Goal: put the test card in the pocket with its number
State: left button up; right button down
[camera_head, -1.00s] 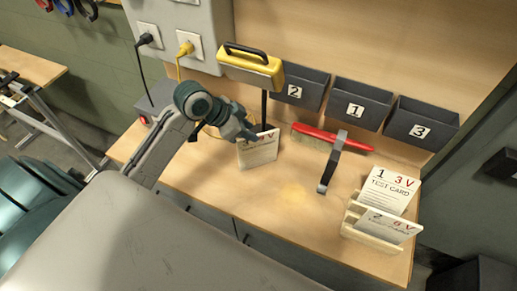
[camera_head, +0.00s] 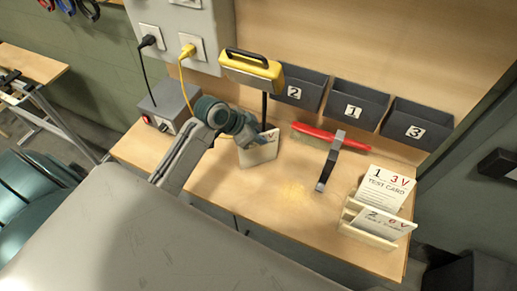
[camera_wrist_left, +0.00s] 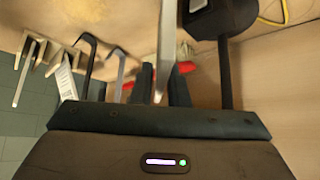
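My left gripper (camera_head: 252,134) is at the top of a white test card (camera_head: 262,154) that stands beside the lamp base. The fingers (camera_wrist_left: 162,85) are apart, with the card seen edge-on between them (camera_wrist_left: 165,45); I see no clear grip. The card's number is hidden behind the gripper; only a "V" shows. On the back wall hang dark pockets numbered 2 (camera_head: 298,88), 1 (camera_head: 357,104) and 3 (camera_head: 417,124), with no card visible in them. A wooden rack (camera_head: 368,239) holds card 1 "3 V" (camera_head: 384,190) and card 2 (camera_head: 382,224). My right gripper is not in view.
A yellow lamp (camera_head: 252,70) on a dark post stands close behind the gripper. A grey power box (camera_head: 165,105) is at left. The bench's front middle is clear.

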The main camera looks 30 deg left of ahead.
pick_arm(q)
grip_shut()
jog(key=shift+r, duration=0.1)
jog(key=shift+w+r+b, duration=0.1)
jog(key=shift+r+b, duration=0.4)
notch_tip(320, 180, up, 2)
jog(key=shift+r+b, duration=0.15)
jog(key=shift+b, duration=0.6)
jog(key=s+d+r+p, duration=0.1)
jog(key=s, duration=1.5)
jog(key=shift+r, duration=0.3)
